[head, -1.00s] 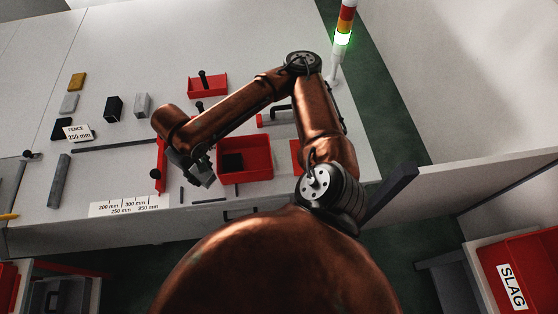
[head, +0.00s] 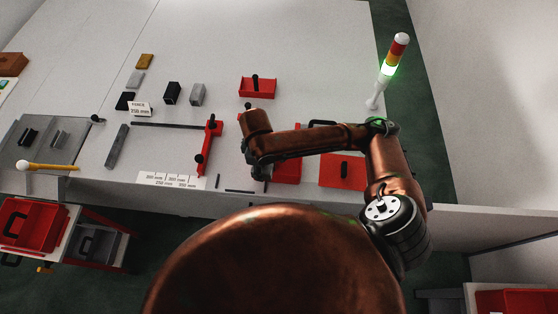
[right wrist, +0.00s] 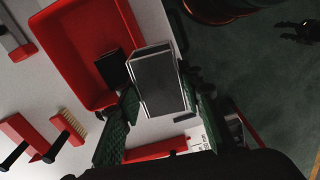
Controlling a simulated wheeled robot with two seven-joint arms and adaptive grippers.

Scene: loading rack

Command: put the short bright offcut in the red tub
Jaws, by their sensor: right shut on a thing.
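My right gripper (right wrist: 158,106) is shut on a short grey block with bright metal edges (right wrist: 160,80), seen in the right wrist view. The block is at the near rim of a red tub (right wrist: 75,50), overlapping its edge in that view; I cannot tell its height above it. A dark block (right wrist: 112,68) lies inside the tub. In the head view the tub (head: 289,170) is mostly hidden behind my right arm, and the held block and fingers are hidden too. My left gripper is not in view.
A red fence piece (head: 210,148) stands left of my right arm. A small red bin (head: 258,89) is behind it. Black (head: 172,93) and grey (head: 198,94) blocks stand farther left. Another red tub (head: 32,226) is on a lower-left cart. A light tower (head: 393,60) stands right.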

